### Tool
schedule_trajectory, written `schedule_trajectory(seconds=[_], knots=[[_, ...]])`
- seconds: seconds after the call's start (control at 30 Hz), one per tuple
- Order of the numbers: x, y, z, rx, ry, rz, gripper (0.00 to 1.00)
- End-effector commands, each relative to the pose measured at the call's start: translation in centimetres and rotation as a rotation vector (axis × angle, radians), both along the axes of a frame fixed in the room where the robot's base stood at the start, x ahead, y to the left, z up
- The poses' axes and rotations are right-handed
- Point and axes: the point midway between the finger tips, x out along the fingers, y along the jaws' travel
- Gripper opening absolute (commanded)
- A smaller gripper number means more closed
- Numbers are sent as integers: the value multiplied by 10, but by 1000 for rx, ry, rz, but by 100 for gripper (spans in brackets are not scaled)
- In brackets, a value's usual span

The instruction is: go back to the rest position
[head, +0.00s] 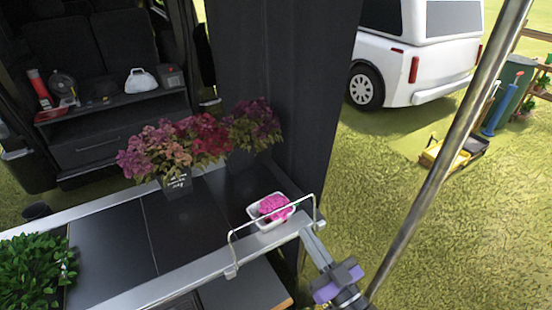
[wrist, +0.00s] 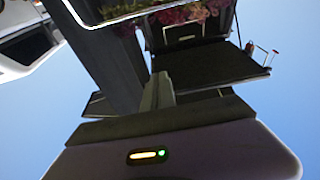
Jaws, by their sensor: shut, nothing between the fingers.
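My gripper (head: 307,234) is at the lower right of the head view, just off the right front corner of the table (head: 110,235). Its fingers point up toward the table edge, close to the wire rail (head: 272,214); whether they touch it I cannot tell. In the wrist view the fingers (wrist: 159,80) are together with nothing between them. A white dish (head: 251,212) holding a pink flower head (head: 275,205) stands on the table behind the rail, apart from my gripper.
A pot of pink and red flowers (head: 197,138) stands at the table's back. Green foliage (head: 35,270) is at the left. A dark curtain-like panel (head: 285,80) rises behind the table. Open grass (head: 480,220) lies to the right, with a white van (head: 430,60) beyond.

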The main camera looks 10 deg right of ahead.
Motion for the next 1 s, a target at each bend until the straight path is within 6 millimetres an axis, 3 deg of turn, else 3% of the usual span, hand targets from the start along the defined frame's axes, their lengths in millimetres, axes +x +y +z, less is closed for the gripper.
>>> schedule_trajectory(seconds=[0.2,0.3,0.37,0.67,1.0], knots=[[1,-3,-1,-52,-13,-27,0],[2,-8,19,-88,-57,-71,0],[-9,-11,26,-110,-70,-99,0],[-91,-28,20,-178,-11,-189,0],[-216,-38,6,-186,200,-250,0]])
